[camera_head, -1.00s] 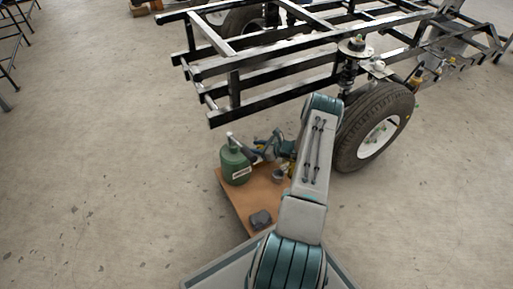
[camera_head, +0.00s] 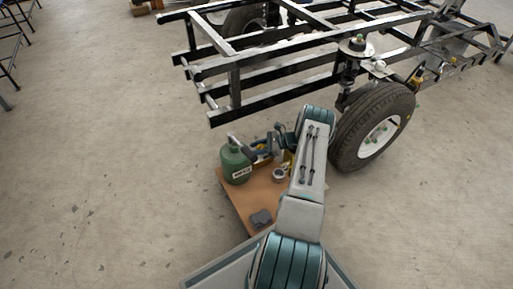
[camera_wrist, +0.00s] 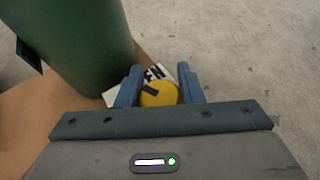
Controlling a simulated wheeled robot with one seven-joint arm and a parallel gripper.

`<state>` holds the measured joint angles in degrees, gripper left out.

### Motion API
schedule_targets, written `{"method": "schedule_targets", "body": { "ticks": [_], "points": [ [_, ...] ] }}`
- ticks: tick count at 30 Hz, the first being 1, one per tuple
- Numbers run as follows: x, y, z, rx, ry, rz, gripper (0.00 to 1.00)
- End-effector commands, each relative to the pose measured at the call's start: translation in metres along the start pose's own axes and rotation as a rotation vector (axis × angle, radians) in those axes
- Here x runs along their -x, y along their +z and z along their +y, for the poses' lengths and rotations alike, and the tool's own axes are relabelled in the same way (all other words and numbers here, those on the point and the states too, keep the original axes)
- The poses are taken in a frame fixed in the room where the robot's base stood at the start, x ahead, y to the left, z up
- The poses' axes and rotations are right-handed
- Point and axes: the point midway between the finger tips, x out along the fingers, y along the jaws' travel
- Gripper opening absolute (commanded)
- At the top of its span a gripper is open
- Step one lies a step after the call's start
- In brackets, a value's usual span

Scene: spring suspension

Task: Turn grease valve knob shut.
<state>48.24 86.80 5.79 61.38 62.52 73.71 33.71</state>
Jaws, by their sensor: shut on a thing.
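The round yellow knob (camera_wrist: 158,94), with a dark bar on its face, sits between the two blue fingers of my gripper (camera_wrist: 160,88) in the wrist view. The fingers are shut on its sides. A white label (camera_wrist: 155,73) with black letters, partly hidden, lies just behind the knob. The large green tank (camera_wrist: 75,40) stands to its left; it also shows in the head view (camera_head: 236,165). In the head view my gripper (camera_head: 258,151) is low beside the tank, and the knob is too small to make out clearly.
A brown board (camera_head: 240,201) under the tank carries a dark grey block (camera_head: 261,218) and a roll (camera_head: 279,175). A black vehicle frame (camera_head: 270,88) with a tyre (camera_head: 351,147) stands behind and to the right.

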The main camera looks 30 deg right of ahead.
Motion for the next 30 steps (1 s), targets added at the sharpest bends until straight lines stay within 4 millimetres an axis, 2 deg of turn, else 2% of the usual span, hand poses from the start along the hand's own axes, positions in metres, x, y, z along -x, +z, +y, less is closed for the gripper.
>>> {"method": "schedule_targets", "body": {
  "ticks": [10,30],
  "points": [
    [0.0005,-0.0014,0.0040,0.088,0.210,0.002,0.11],
    [0.0015,-0.0012,0.0076,0.160,0.382,0.000,0.11]
  ]
}}
